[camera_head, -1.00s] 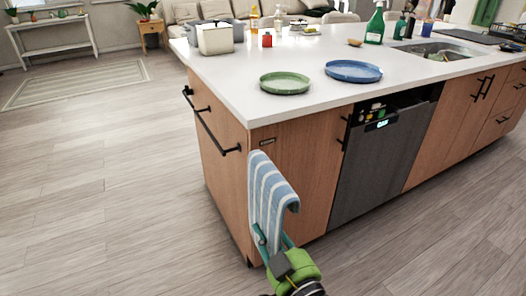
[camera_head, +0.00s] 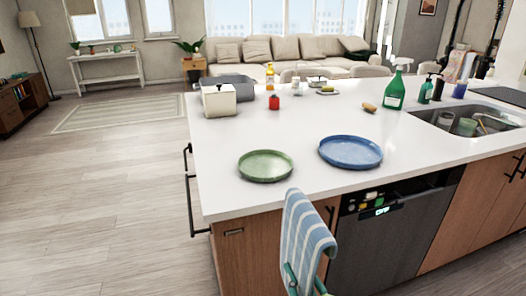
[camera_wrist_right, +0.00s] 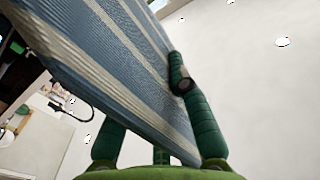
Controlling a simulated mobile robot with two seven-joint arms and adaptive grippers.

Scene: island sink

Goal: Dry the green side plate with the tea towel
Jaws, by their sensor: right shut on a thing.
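The green side plate (camera_head: 266,166) lies flat on the white island top near its front left corner. The blue and white striped tea towel (camera_head: 303,240) hangs in front of the island's front edge, below and right of the plate. My right gripper (camera_head: 305,281) is shut on the tea towel at its lower part; only the green fingers show at the bottom edge of the head view. In the right wrist view the towel (camera_wrist_right: 125,60) lies between the green fingers (camera_wrist_right: 150,115). The towel is apart from the plate. My left gripper is not in view.
A blue plate (camera_head: 350,152) lies right of the green one. A white box (camera_head: 219,100), a grey bin, a red jar (camera_head: 274,102) and bottles stand farther back. A green spray bottle (camera_head: 394,90) and the sink (camera_head: 440,118) are at right.

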